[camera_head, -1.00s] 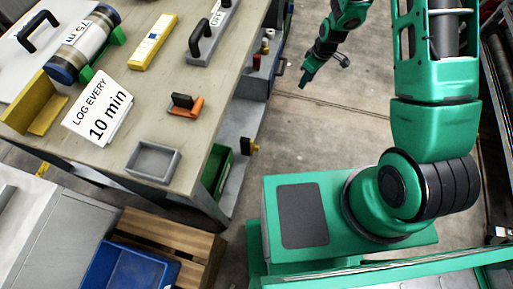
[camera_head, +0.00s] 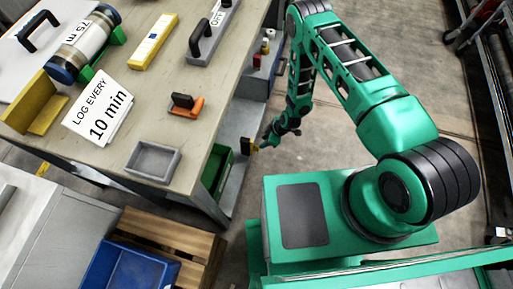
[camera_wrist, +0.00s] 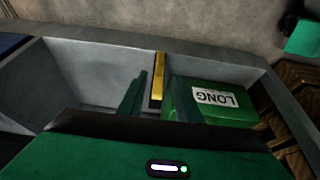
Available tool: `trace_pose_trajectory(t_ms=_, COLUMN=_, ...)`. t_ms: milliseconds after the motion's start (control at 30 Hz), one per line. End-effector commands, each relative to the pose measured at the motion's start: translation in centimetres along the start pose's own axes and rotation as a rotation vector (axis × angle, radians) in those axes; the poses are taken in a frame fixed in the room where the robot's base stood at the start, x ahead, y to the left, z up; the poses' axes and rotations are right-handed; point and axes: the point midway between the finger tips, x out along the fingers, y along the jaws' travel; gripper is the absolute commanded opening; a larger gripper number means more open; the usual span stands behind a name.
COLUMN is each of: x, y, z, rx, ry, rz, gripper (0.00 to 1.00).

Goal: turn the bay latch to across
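The bay latch (camera_wrist: 158,78), a yellow bar with a dark edge, stands at the divider between two grey bays in the wrist view, its length running up and down the picture. In the head view it shows as a small yellow and black piece (camera_head: 249,143) at the side of the bench. My gripper (camera_wrist: 158,100) is open in the wrist view, one finger on each side of the bar's lower end. I cannot tell whether the fingers touch it. In the head view my gripper (camera_head: 266,140) is beside the latch, its fingers hard to make out.
A green box (camera_wrist: 215,100) labelled LONG lies in the right bay; the left bay (camera_wrist: 90,70) looks empty. The bench top (camera_head: 150,105) above carries a grey tray (camera_head: 153,161), an orange piece (camera_head: 186,107) and a sign (camera_head: 98,108).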

Motion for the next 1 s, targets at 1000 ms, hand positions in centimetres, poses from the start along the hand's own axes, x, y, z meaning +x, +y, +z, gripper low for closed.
trace_pose_trajectory(t_ms=1000, x=10.3, y=0.0, z=0.0, rx=0.002, ry=-0.001, rz=0.000, gripper=0.31)
